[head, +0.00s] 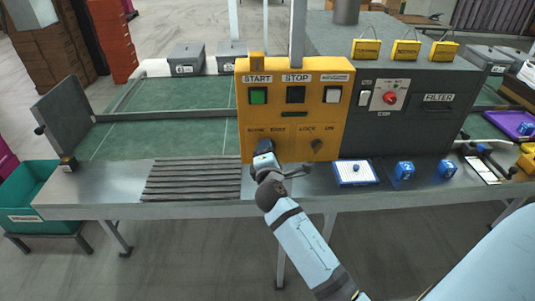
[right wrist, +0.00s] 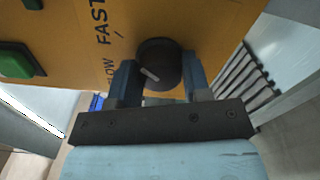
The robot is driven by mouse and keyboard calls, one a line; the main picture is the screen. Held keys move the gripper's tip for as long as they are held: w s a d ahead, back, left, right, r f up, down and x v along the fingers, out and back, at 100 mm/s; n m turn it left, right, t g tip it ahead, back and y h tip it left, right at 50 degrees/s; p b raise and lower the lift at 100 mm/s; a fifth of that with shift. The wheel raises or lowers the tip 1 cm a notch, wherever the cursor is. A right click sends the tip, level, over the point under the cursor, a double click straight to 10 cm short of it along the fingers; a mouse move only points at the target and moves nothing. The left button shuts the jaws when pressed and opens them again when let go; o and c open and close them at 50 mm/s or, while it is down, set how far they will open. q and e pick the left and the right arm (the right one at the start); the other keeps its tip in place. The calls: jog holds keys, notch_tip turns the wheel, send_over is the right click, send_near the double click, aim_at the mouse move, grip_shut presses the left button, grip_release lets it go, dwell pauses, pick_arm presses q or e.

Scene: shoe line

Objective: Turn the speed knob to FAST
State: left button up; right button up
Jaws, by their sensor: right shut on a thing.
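The yellow control box (head: 315,110) stands on the metal bench, with SLOW and FAST printed above a knob at its lower left. In the right wrist view the speed knob (right wrist: 157,56) is round and black, with a short slanted pale mark on its face. The FAST label (right wrist: 101,24) shows beside it, with the SLOW label partly hidden by a finger. My right gripper (head: 264,149) is at the knob, its two fingers on either side of it and shut on it. The gripper covers most of the knob in the head view. My left gripper is not in view.
The green START button (head: 258,96) and dark STOP button (head: 296,95) sit above the knob. The LOCK knob (head: 316,145) is close to the right.

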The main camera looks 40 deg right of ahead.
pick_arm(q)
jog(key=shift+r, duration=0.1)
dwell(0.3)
pick_arm(e)
jog(key=o, duration=0.9)
